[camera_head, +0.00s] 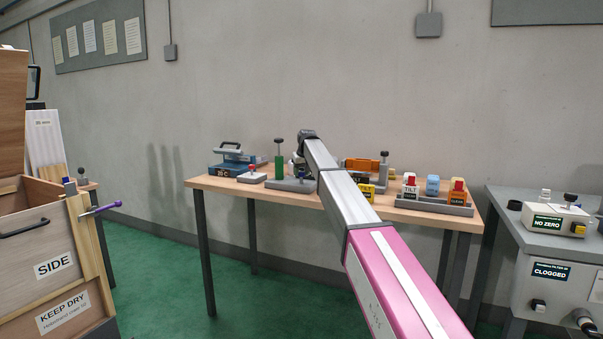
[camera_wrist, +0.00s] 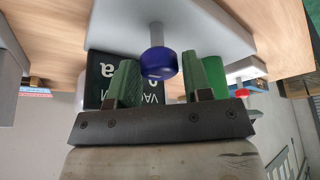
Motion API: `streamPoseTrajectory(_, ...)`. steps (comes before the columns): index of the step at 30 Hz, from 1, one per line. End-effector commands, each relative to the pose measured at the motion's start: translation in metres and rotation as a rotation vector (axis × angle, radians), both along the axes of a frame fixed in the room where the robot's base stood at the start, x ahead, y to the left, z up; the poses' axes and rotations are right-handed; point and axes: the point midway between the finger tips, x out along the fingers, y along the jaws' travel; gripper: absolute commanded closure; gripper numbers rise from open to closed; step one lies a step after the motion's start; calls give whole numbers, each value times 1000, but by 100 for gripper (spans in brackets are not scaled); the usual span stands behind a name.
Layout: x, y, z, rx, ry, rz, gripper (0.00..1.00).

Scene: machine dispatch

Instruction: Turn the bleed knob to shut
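A dark blue round knob (camera_wrist: 158,64) on a short grey stem sticks out of a pale grey block (camera_wrist: 172,27) in the wrist view. My gripper (camera_wrist: 160,78) is open, with one green finger on each side of the knob and a visible gap on both sides. No "bleed" label is readable, and the knob's turn position cannot be told. In the head view my arm reaches over the wooden table (camera_head: 225,184), and its end hides part of the things there. A grey base (camera_head: 285,185) lies just left of my arm's end.
On the table are a red-knobbed white block (camera_head: 251,177), a green post (camera_head: 279,168), a blue case (camera_head: 228,168) and a grey tray of switches (camera_head: 430,205). A grey cabinet (camera_head: 510,265) stands right, wooden crates (camera_head: 45,260) left. Green floor is free between.

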Motion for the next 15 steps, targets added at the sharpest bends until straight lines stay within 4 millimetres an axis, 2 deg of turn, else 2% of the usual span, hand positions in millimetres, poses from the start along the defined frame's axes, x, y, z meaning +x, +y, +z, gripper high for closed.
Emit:
streamPoseTrajectory(1, 0, 0, 0, 0, 0, 0, 71)
streamPoseTrajectory(2, 0, 0, 0, 0, 0, 0, 81)
streamPoseTrajectory(3, 0, 0, 0, 0, 0, 0, 86)
streamPoseTrajectory(15, -1, 1, 0, 0, 0, -57, 86)
